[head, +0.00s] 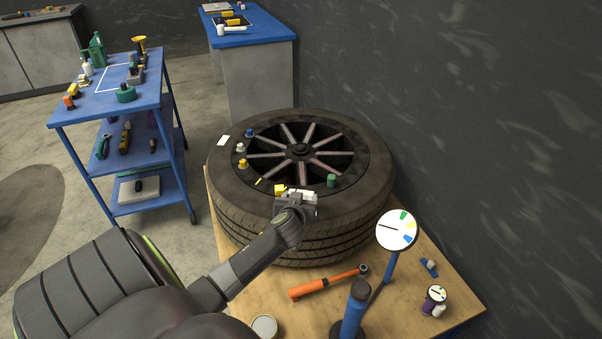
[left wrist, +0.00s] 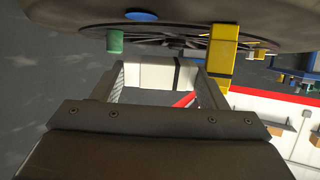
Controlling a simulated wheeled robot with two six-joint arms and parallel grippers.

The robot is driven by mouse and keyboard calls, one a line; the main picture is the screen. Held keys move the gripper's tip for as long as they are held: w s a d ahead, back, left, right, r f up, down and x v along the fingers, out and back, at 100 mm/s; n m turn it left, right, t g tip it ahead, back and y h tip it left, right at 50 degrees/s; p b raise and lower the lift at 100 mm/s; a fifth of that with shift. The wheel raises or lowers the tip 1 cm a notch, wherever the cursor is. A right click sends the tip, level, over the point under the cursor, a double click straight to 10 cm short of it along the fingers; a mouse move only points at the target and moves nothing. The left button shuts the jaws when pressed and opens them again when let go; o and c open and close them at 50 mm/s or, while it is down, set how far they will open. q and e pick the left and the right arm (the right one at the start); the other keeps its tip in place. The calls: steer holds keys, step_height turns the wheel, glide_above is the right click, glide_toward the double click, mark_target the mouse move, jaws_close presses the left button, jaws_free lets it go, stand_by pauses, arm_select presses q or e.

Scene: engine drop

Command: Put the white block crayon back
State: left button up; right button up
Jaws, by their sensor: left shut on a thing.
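The white block crayon (left wrist: 150,75) is between the fingers of my left gripper (left wrist: 160,82) in the left wrist view, with a dark band near its right end. In the head view my left gripper (head: 297,198) is at the near side of the tyre (head: 320,222), and the white block (head: 303,193) shows at its tip. The gripper is shut on the block. A yellow block (head: 280,189) is just left of the gripper, and it also shows in the left wrist view (left wrist: 222,50). Whether the white block touches the tyre is unclear. My right gripper is not in view.
A green cylinder (head: 331,181) sits on the tyre right of the gripper. Blue (head: 249,132), white (head: 241,148) and yellow (head: 243,163) pieces line its left side. An orange-handled tool (head: 325,284) and a round dial (head: 397,230) are on the wooden bench (head: 455,303).

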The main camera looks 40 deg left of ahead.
arm_select(q)
steer(key=shift+f, duration=1.9)
steer(key=shift+f+b, duration=0.2)
steer(key=shift+b, duration=0.15)
steer(key=o, duration=1)
steer(key=shift+r, duration=0.1)
